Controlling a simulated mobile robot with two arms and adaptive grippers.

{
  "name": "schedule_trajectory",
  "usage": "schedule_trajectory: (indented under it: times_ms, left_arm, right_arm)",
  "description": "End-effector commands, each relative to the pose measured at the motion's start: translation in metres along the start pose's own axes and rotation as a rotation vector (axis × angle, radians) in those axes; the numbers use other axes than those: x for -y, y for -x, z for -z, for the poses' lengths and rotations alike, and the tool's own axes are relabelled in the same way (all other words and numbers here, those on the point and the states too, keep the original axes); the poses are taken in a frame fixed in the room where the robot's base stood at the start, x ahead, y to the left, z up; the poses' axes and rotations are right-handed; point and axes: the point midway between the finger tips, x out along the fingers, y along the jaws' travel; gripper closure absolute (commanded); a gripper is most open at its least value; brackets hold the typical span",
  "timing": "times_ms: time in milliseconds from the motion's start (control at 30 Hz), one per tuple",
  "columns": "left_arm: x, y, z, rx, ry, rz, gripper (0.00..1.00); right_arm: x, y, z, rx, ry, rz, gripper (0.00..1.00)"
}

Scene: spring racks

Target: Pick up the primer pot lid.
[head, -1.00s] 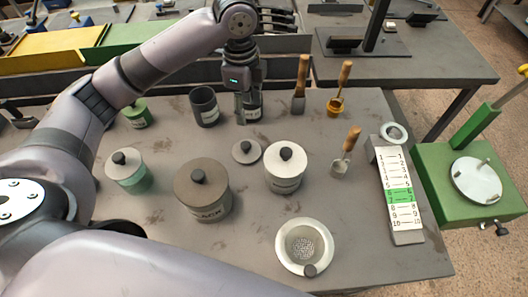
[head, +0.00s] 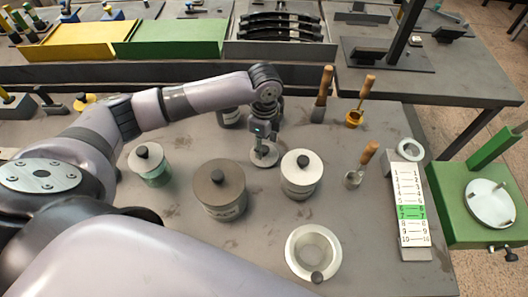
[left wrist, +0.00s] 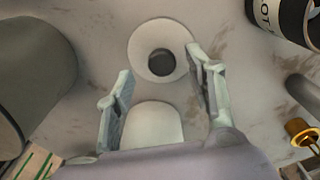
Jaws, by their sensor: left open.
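A loose grey disc lid with a dark knob (head: 264,155) lies flat on the table between the brown-grey pot and the white pot. I read it as the primer pot lid, but no label shows on it. My left gripper (head: 263,147) is directly over it, pointing down, and hides part of it. In the left wrist view the lid (left wrist: 147,63) lies just past the open fingertips (left wrist: 160,64), its knob roughly between them. The fingers hold nothing. Whether they touch the lid, I cannot tell. My right gripper is not in view.
The lidded white pot (head: 301,181) stands close right of the lid, the lidded brown-grey pot (head: 220,200) to its near left. A lidded green pot (head: 155,173) is farther left. A dark open pot (head: 228,118) is behind.

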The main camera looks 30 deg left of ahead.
Motion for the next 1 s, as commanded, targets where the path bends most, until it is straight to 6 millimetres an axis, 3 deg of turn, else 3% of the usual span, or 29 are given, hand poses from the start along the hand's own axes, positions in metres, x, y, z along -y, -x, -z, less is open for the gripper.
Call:
schedule_trajectory:
  times_ms: [200, 500, 1000]
  left_arm:
    - [0.002, -0.029, -0.002, 0.001, -0.001, -0.002, 0.51]
    - [0.003, -0.035, -0.003, 0.001, -0.001, 0.001, 0.51]
    - [0.003, -0.034, -0.003, 0.000, 0.000, 0.001, 0.84]
  right_arm:
    - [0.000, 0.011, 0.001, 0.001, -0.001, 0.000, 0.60]
    - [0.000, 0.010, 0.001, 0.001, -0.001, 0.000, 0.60]
    - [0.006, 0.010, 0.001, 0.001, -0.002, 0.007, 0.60]
